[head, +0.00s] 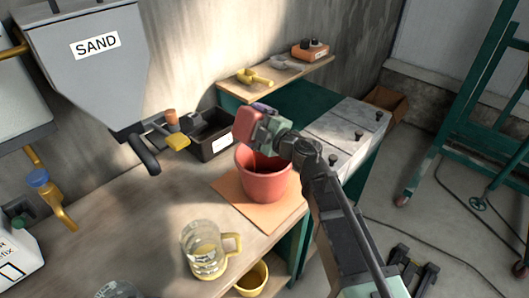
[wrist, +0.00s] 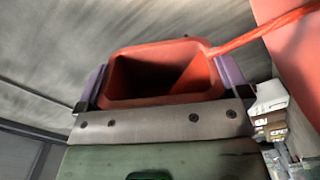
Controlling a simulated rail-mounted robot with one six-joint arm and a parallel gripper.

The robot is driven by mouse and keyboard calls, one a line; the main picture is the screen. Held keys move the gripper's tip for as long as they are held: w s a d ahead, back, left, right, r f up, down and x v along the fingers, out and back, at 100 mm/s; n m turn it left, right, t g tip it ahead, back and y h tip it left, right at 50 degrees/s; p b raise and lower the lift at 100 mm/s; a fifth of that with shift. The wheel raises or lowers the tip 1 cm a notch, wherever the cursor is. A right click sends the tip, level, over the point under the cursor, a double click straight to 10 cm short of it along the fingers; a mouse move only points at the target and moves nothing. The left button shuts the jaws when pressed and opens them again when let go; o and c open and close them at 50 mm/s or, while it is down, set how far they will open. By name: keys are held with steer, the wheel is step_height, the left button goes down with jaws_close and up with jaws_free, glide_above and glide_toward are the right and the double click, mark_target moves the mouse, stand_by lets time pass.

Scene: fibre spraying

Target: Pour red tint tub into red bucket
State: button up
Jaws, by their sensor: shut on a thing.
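My gripper (head: 262,117) is shut on the red tint tub (head: 247,123) and holds it tilted above the red bucket (head: 264,184). In the wrist view the tub's open mouth (wrist: 165,51) shows between my purple fingers, and a thin red stream (wrist: 262,30) runs from its corner toward the red wall of the bucket (wrist: 298,55). The bucket stands upright on an orange-brown board on the bench. Part of its mouth is hidden by my gripper, so I cannot tell how much is inside.
A glass jug (head: 204,250) with a yellow handle and a yellow pot (head: 252,279) stand nearer the front. A black bin (head: 212,137) is behind the bucket. The grey sand hopper (head: 88,65) hangs at upper left. The bench's middle left (head: 130,200) is clear.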

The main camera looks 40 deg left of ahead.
steer(key=shift+w+r, duration=0.1)
steer(key=shift+r, duration=0.15)
steer(key=f+n+b, duration=0.1)
steer(key=f+b, duration=0.1)
steer(key=s+f+n+b, duration=0.1)
steer(key=f+b, duration=0.1)
steer(key=shift+s+f, duration=0.2)
steer(key=shift+f, duration=0.05)
steer(key=shift+s+a+r+n+p, duration=0.1)
steer(key=shift+s+r+n+p, duration=0.05)
steer(key=shift+r+n+p, duration=0.35)
steer(key=shift+s+a+r+n+p, duration=0.1)
steer(key=shift+r+n+p, duration=0.35)
steer(key=shift+n, duration=0.05)
steer(key=shift+d+r, duration=0.1)
steer(key=shift+d, duration=0.05)
